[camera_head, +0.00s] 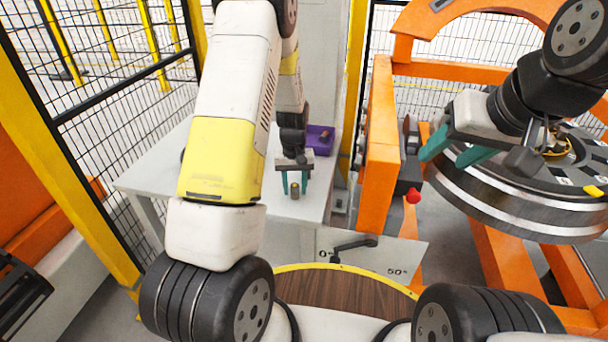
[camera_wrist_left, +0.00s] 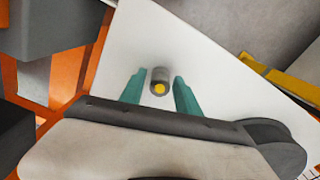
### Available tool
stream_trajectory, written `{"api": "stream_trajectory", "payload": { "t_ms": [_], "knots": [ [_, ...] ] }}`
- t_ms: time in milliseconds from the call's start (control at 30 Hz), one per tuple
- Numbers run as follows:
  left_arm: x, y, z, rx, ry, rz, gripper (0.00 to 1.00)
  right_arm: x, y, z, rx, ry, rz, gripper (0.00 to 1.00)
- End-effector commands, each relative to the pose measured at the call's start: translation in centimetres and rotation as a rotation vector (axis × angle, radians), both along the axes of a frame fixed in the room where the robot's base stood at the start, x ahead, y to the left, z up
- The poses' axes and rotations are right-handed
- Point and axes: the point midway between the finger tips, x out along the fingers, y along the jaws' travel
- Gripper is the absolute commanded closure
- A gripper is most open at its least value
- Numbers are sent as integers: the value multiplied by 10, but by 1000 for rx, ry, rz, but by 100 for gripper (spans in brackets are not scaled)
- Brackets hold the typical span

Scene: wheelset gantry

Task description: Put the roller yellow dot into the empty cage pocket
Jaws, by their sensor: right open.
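The roller with the yellow dot (camera_wrist_left: 159,80) is a small dark metal cylinder; its yellow end faces the left wrist camera. In the head view the roller (camera_head: 295,190) stands on the white table. My left gripper (camera_head: 294,183) is open above the table, its teal fingers on either side of the roller with gaps showing in the wrist view. My right gripper (camera_head: 455,150) is open and empty at the left edge of the large wheelset ring (camera_head: 520,205). The right arm hides part of the ring's top, and I cannot make out the empty cage pocket.
A purple bin (camera_head: 320,138) stands at the back of the white table (camera_head: 150,172). An orange gantry frame (camera_head: 378,150) with a red knob (camera_head: 412,196) stands between table and ring. Wire fencing (camera_head: 95,120) borders the left. The table around the roller is clear.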

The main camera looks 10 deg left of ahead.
Motion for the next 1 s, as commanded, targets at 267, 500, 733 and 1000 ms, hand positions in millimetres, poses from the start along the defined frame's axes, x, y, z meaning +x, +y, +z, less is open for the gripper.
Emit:
{"api": "stream_trajectory", "payload": {
  "t_ms": [267, 500, 733, 1000],
  "knots": [
    [0, 0, 0, 0, 0, 0, 100, 0, 0, 0, 0, 0, 0, 50],
    [0, 0, 1, 0, -1, 0, 100, 0, 0, 0, 0, 0, 0, 50],
    [1, 0, 10, 0, -2, 0, 100, 0, 0, 0, 0, 0, 0, 50],
    [-11, 3, 38, 0, 1, 1, 100, 0, 0, 0, 0, 0, 0, 50]
  ]
}}
